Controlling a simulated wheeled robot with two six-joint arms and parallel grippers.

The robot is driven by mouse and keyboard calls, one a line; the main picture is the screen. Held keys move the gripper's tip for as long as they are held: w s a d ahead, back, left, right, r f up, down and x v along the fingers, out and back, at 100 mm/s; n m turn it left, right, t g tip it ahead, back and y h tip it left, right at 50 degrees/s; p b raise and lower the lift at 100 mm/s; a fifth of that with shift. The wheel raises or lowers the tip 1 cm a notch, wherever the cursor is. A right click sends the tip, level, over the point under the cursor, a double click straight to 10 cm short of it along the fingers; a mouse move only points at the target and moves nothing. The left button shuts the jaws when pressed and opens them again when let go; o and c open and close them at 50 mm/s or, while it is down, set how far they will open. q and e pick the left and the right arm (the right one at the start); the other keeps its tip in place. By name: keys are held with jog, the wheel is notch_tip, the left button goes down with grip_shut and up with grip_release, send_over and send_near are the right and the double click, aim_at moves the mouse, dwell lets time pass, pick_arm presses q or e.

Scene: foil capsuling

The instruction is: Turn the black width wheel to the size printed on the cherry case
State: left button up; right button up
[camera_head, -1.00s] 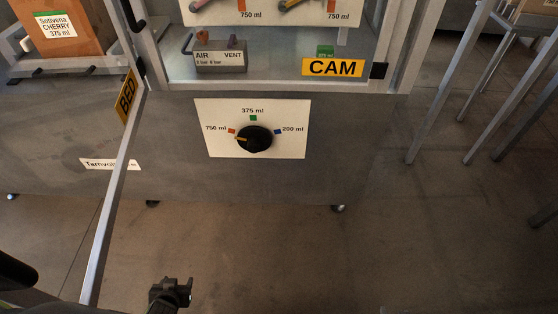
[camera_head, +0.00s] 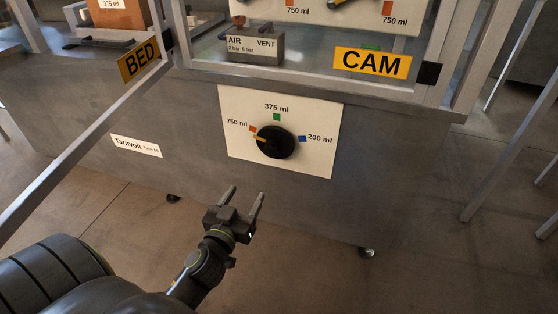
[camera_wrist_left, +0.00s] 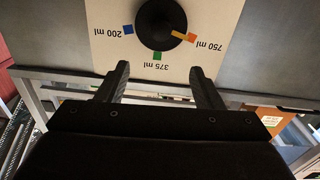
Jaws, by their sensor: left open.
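The black width wheel (camera_head: 275,141) sits on a white panel (camera_head: 320,160) on the grey cabinet front. Its yellow pointer points at the orange 750 ml mark (camera_head: 252,128). The green 375 ml mark (camera_head: 276,117) is above the wheel and the blue 200 ml mark (camera_head: 302,139) is to its right. The cherry case (camera_head: 128,18) is at the top left, cut off, with 375 ml on its label. My left gripper (camera_head: 245,194) is open and empty, below and apart from the wheel. In the left wrist view the wheel (camera_wrist_left: 160,24) appears upside down beyond the open fingers (camera_wrist_left: 160,82). My right gripper is not visible.
A metal rail runs diagonally at left beside the yellow BED sign (camera_head: 139,59). Metal legs stand at right. The floor before the cabinet is clear.

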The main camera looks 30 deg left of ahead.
pick_arm(q)
jog(key=w, duration=0.1)
send_near(270, 153)
jog(key=x, duration=0.7)
jog(key=shift+w+a+r, duration=0.1)
jog(key=shift+w, duration=0.15)
jog(key=shift+w+a, duration=0.15)
jog(key=shift+w, duration=0.5)
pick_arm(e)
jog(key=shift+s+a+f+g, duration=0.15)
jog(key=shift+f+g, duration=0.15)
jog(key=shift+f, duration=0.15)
pick_arm(q)
jog(key=shift+c, duration=0.2)
jog(key=c, duration=0.9)
